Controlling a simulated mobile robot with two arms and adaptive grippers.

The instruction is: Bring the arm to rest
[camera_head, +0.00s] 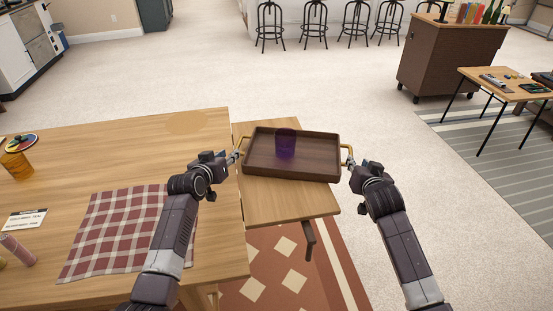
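A dark brown wooden tray (312,168) with brass-coloured handles lies on a small wooden table (290,202). A purple see-through cup (286,144) stands upright in it. My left gripper (236,154) is at the tray's left handle, and my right gripper (350,164) is at the right handle. The fingertips are too small to show whether either gripper is open, shut, or touching its handle. Both of my arms reach forward from the bottom of the picture.
A larger wooden table (120,145) fills the left side, with a red checked cloth (115,230), an amber glass (17,165) and a white card (27,219). A brown wheeled cabinet (448,58) and a black-legged table (506,84) stand at right. The pale floor between is clear.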

